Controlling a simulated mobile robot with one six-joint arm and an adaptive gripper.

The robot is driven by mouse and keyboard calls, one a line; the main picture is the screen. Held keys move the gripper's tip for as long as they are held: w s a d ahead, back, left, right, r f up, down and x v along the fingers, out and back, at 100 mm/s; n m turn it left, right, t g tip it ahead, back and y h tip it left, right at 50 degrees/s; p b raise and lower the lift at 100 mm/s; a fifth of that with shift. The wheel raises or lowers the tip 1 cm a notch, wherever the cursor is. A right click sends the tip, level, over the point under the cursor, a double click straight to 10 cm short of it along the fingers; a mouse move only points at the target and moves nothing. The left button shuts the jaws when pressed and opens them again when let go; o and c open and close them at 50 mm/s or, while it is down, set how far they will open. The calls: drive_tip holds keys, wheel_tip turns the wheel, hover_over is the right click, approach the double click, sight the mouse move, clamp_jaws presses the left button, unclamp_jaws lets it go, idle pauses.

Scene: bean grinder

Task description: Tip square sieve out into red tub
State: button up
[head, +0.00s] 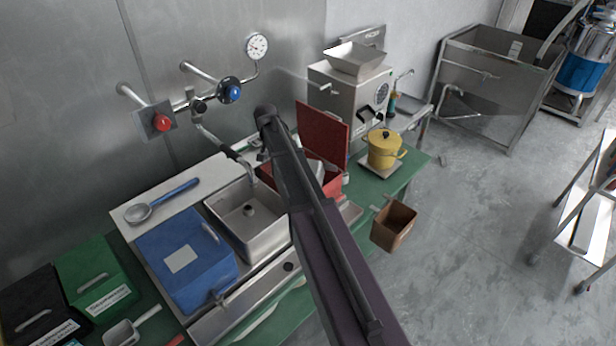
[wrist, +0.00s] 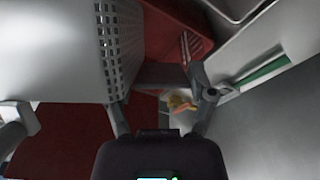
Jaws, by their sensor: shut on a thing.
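The square sieve (wrist: 60,50) fills the upper left of the wrist view, pale grey with a perforated side. My gripper (wrist: 165,78) is shut on it, though the exact grip point is unclear. In the head view, a pale part of what looks like the sieve (head: 316,169) shows at the red tub's opening, partly behind my arm. The red tub (head: 333,187) stands on the green counter with its red lid (head: 323,135) raised behind. Red surfaces also show around the sieve in the wrist view. My gripper is hidden in the head view, and the sieve's contents cannot be seen.
A sink (head: 245,215) and a blue bin (head: 185,258) lie left of the tub. The grinder (head: 350,95) stands behind it, and a yellow pot (head: 384,148) to its right. A brown box (head: 394,226) is at the counter's front edge. Open floor lies right.

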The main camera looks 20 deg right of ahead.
drive_tip(key=shift+w+d+f+g, duration=0.3)
drive_tip(key=shift+w, duration=0.1)
drive_tip(key=shift+w+r, duration=0.1)
drive_tip(key=shift+r, duration=0.05)
drive_tip(key=shift+w+d+r+g+y, duration=0.2)
drive_tip(key=shift+d+g+y, duration=0.1)
drive_tip(key=shift+g+y, duration=0.25)
drive_tip(key=shift+w+d+g, duration=0.1)
drive_tip(key=shift+w+g, duration=0.15)
drive_tip(key=w+d+g+y+b, duration=0.1)
drive_tip(key=w+d+f+g+y+b, duration=0.1)
drive_tip(key=w, duration=0.1)
drive_tip(key=shift+d+g+y, duration=0.25)
drive_tip(key=shift+d+g, duration=0.05)
drive_tip(key=shift+g, duration=0.1)
idle(0.7)
drive_tip(key=shift+f, duration=0.1)
